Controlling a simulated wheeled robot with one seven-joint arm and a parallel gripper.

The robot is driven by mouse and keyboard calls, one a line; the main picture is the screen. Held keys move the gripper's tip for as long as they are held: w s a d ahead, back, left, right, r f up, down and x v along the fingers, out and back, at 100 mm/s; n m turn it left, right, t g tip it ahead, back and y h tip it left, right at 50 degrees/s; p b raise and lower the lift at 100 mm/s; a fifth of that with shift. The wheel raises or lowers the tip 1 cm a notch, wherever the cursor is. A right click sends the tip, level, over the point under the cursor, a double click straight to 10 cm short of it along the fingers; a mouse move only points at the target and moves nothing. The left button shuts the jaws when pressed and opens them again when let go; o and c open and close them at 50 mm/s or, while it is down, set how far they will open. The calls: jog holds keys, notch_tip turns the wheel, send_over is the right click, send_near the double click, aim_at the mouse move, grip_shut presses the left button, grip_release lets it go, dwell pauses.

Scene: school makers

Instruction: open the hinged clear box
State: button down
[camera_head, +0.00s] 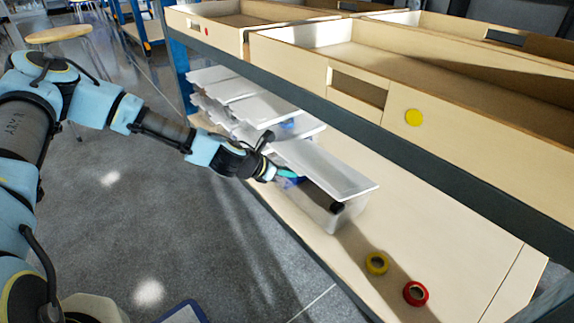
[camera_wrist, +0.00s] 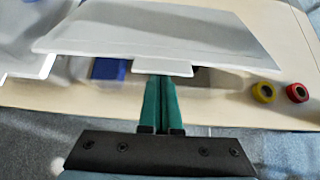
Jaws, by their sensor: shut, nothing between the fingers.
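The clear box (camera_head: 318,207) stands on the lower wooden shelf, the nearest of a row of similar boxes. Its pale hinged lid (camera_head: 325,168) is tilted, with a gap between lid and box at the front. Dark and blue contents show inside. In the wrist view the lid (camera_wrist: 160,30) spans the top, with a small tab at the middle of its front edge. My gripper (camera_head: 290,175) is at the front of the box; its teal fingers (camera_wrist: 160,88) are together and empty, with their tips just below the tab. I cannot tell whether they touch it.
A yellow tape roll (camera_head: 377,263) and a red tape roll (camera_head: 415,293) lie on the shelf (camera_head: 440,240) right of the box. More lidded boxes (camera_head: 225,90) stand to the left. An upper shelf edge (camera_head: 400,150) with wooden trays (camera_head: 480,120) overhangs behind.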

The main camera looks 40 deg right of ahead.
jog(key=r+p, duration=0.2)
jog(key=p, duration=0.1)
jog(key=shift+d+r+y, duration=0.4)
jog(key=shift+d+r+p, duration=0.5)
jog(key=shift+r+p, duration=0.3)
jog(key=shift+p, duration=0.2)
